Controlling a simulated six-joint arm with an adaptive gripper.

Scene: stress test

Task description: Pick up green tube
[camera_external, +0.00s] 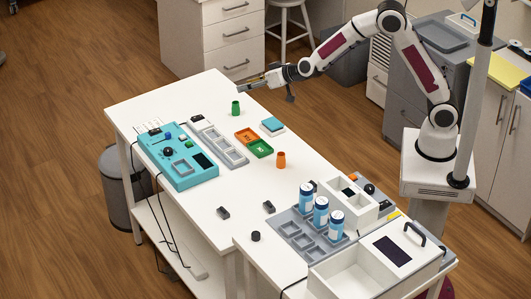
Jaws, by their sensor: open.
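The green tube (236,108) stands upright on the white table (205,207), near its far right edge. My gripper (243,88) is above and slightly right of the green tube in the picture, with its fingers pointing left. It is open and appears empty, apart from the tube. The fingertips are small in this view.
An orange tube (281,160) stands farther forward. Orange and green trays (259,148), a blue-topped block (272,125) and a grey slotted rack (220,146) lie near the green tube. A teal device (177,158) is at left. Blue-and-white cans (321,211) stand at front right.

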